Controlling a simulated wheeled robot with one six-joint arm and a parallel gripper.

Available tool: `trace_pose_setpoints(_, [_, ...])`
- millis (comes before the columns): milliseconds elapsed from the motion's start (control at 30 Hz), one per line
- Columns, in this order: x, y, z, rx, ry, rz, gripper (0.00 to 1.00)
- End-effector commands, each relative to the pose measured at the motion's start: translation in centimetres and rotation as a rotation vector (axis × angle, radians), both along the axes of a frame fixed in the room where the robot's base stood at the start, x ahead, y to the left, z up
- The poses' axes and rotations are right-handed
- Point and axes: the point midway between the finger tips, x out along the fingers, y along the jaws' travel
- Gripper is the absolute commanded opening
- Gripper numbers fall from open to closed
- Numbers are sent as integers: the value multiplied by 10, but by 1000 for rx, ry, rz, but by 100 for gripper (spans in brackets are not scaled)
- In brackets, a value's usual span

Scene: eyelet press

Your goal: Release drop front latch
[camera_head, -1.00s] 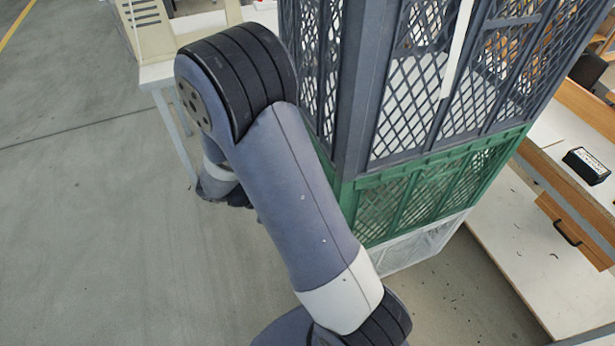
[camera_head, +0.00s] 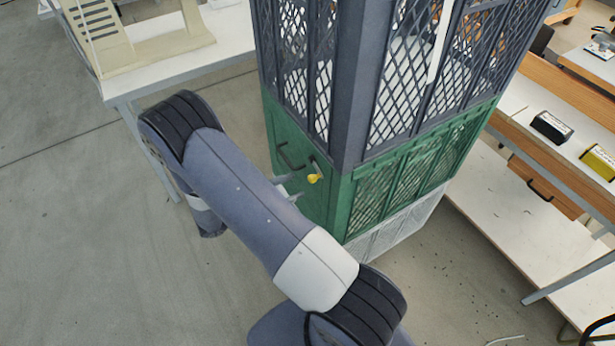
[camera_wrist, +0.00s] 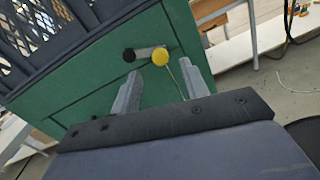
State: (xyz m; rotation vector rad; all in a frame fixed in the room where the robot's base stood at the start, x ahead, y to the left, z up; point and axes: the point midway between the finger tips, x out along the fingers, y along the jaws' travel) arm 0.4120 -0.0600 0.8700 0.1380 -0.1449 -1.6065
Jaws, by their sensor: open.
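The drop front (camera_head: 300,190) is the green front panel of a crate in the stack. It also fills much of the wrist view (camera_wrist: 90,100). On it sits the latch, a short lever with a dark pivot and a yellow knob (camera_head: 315,178); the knob also shows in the wrist view (camera_wrist: 160,57). The panel looks closed. My gripper (camera_head: 288,188) is open and empty, pointing at the panel just beside the latch. In the wrist view its two fingers (camera_wrist: 160,70) stand either side of the knob. Whether either finger touches it, I cannot tell.
A dark handle (camera_head: 290,157) is on the panel left of the latch. Grey mesh crates (camera_head: 350,80) stack above and a white crate (camera_head: 395,240) sits below. A bench with a beige rack (camera_head: 135,40) stands left, wooden-edged shelving (camera_head: 560,85) right. The floor at left is clear.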

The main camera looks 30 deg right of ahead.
Motion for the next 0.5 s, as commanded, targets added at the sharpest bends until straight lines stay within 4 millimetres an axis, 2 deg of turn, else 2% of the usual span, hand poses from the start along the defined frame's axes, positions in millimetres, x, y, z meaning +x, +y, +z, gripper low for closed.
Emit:
trace_pose_setpoints(33, [-2, -11, 3, -2, 3, -5, 43])
trace_pose_setpoints(200, [-2, -37, 2, 0, 1, -4, 43])
trace_pose_setpoints(500, [-3, -54, 0, 1, 0, -1, 43])
